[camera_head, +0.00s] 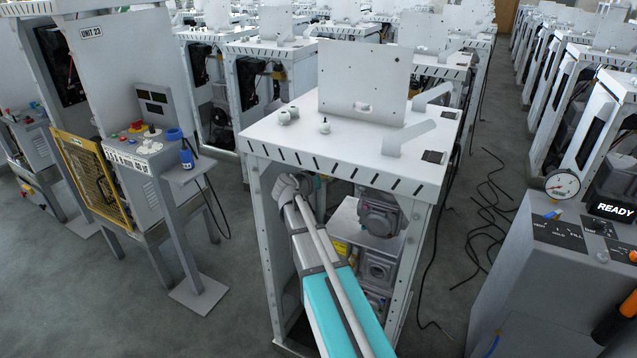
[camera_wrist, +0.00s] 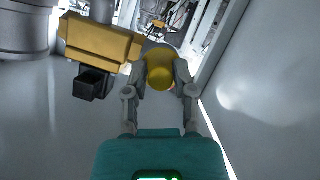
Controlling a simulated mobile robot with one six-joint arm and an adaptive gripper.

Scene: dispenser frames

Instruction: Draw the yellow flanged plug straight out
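In the wrist view the yellow flanged plug (camera_wrist: 160,73) is between my two fingertips, its round end facing the camera. The fingers of my gripper (camera_wrist: 163,78) lean inward and appear to touch it on both sides. Its far side and seat are hidden.
A yellow block (camera_wrist: 101,38) with a black stub (camera_wrist: 93,84) is close left of the plug. A pale side wall (camera_wrist: 265,85) runs along the right. Grey pump-like units (camera_head: 380,215) fill the frame's right side. Dark cables (camera_head: 490,205) lie on the floor.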

